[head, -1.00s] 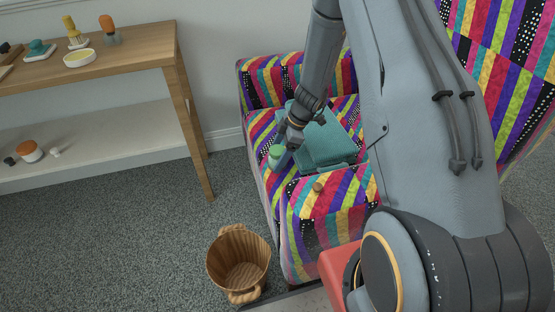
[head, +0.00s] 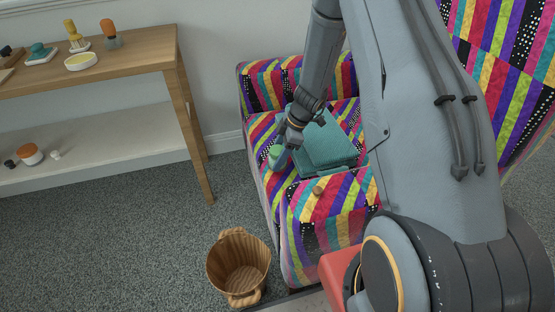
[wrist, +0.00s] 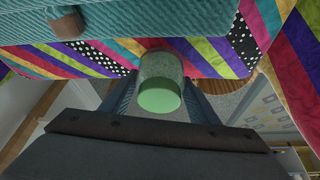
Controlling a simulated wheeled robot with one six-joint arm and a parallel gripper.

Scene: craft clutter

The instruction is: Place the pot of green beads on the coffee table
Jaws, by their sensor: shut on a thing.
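The pot of green beads (head: 277,157) is a small pale green cylinder at the front of the striped armchair seat in the head view. In the wrist view the pot (wrist: 160,84) sits between my two fingers, its light green end toward the camera. My gripper (head: 284,148) is shut on it, with a finger on each side in the wrist view (wrist: 162,95). I cannot tell whether the pot still touches the seat. No coffee table can be made out for sure.
A teal folded cloth or cushion (head: 328,146) lies on the armchair (head: 305,205) right beside the gripper. A wicker basket (head: 222,268) stands on the carpet in front. A wooden side table (head: 130,55) with craft items stands at left. Open carpet lies between.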

